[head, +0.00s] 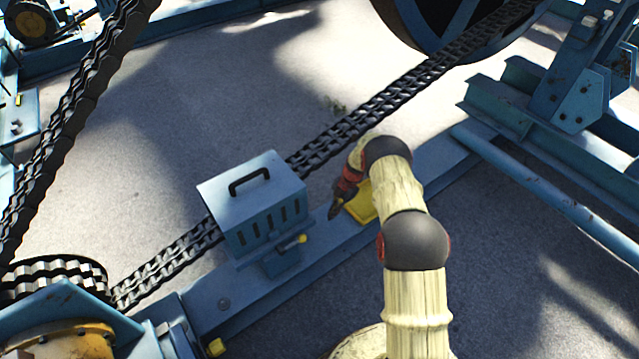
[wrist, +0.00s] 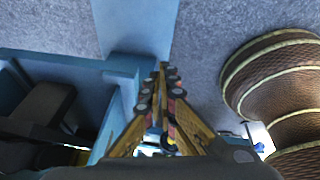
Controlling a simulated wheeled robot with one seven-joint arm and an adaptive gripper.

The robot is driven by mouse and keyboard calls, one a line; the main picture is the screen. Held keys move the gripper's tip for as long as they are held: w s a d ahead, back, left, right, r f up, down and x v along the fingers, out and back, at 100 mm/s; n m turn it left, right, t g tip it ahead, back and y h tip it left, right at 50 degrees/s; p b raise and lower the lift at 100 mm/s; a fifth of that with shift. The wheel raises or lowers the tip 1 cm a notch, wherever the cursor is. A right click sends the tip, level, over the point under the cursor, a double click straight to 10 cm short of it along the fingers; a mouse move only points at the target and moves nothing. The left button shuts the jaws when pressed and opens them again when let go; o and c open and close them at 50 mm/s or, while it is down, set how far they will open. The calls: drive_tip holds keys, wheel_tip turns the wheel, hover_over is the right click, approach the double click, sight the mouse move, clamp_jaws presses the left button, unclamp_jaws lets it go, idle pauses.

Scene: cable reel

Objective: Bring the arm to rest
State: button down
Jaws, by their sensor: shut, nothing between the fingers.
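My arm reaches up the middle of the head view and bends left at its top. My gripper (head: 336,210) points down just right of the blue vented box, above or beside the blue beam (head: 330,245); the exact gap is unclear. In the wrist view my gripper's fingers (wrist: 163,72) meet at their tips with nothing between them. A yellow piece (head: 362,204) shows on the beam between the gripper and my arm, partly hidden by the arm.
The blue vented box (head: 255,205) with a black handle sits over the chain (head: 375,115). A large reel (head: 455,25) stands at the back. A blue pipe (head: 560,205) runs along the right. Grey floor is clear at lower right.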

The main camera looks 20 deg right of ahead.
drive_tip(key=s+a+r+m+g, duration=0.1)
drive_tip(key=s+r+m+g, duration=0.15)
drive_tip(key=s+m, duration=0.9)
drive_tip(key=s+a+r+m+t+h, duration=0.1)
drive_tip(key=s+a+r+m, duration=0.2)
drive_tip(key=r, duration=0.7)
drive_tip(key=s+r+m+h, duration=0.1)
drive_tip(key=s+r+m, duration=0.3)
drive_tip(key=r, duration=0.6)
drive_tip(key=s+a+r+m+t+h, duration=0.15)
drive_tip(key=r+m, duration=0.35)
drive_tip(key=r, duration=0.5)
drive_tip(key=s+a+r+t+p, duration=0.1)
drive_tip(key=s+a+r+t, duration=0.2)
drive_tip(key=s+r, duration=0.6)
drive_tip(key=s+a+r+t, duration=0.3)
drive_tip(key=s+r, duration=0.6)
drive_tip(key=r, duration=0.7)
drive_tip(key=shift+s+a+h+p, duration=0.2)
drive_tip(key=shift+a+h+p, duration=0.15)
drive_tip(key=shift+a, duration=0.25)
